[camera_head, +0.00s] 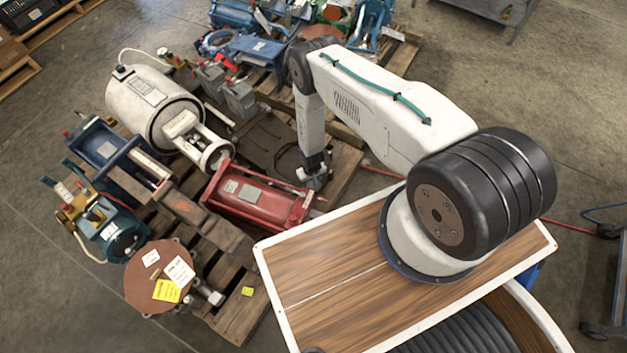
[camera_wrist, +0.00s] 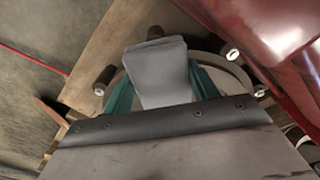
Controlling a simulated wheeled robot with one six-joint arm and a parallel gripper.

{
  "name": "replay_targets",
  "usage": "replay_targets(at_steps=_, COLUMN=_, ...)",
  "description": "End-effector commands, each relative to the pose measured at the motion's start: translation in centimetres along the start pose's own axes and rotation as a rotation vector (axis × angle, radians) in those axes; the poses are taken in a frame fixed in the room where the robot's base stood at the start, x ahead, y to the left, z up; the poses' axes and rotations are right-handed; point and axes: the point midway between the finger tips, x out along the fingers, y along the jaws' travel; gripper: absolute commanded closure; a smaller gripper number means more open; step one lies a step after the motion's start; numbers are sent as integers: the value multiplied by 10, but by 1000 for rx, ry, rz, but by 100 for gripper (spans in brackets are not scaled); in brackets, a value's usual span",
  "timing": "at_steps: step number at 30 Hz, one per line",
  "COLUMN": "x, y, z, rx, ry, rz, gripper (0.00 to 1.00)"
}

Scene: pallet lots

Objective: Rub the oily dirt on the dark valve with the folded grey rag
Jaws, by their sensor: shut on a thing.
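My gripper (camera_wrist: 165,92) has teal fingers, shut on the folded grey rag (camera_wrist: 163,62) in the wrist view. The rag sticks out past the fingertips over a round, bolted metal flange (camera_wrist: 235,74). I cannot tell whether the rag touches it, or whether this flange belongs to the dark valve. In the head view my gripper points down at the pallet's right side, just right of a dark, flat metal part (camera_head: 268,143) and above the red cylinder's right end. The rag is hard to make out there. No oily dirt can be made out.
The red cylinder (camera_head: 258,197) lies close by and also fills the wrist view's upper right (camera_wrist: 270,25). A white tank (camera_head: 152,105), blue parts and a brown disc (camera_head: 160,276) crowd the wooden pallet. Open floor (camera_head: 510,90) lies to the right.

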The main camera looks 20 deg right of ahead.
Motion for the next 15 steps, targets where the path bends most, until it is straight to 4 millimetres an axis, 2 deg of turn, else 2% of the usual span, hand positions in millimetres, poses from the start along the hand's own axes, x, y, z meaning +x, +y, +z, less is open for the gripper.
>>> replay_targets(at_steps=1, x=0, y=-7, z=14, rx=11, ry=-22, rz=1, gripper=66)
replay_targets(at_steps=15, x=-48, y=4, z=9, rx=21, ry=-16, rz=1, gripper=66)
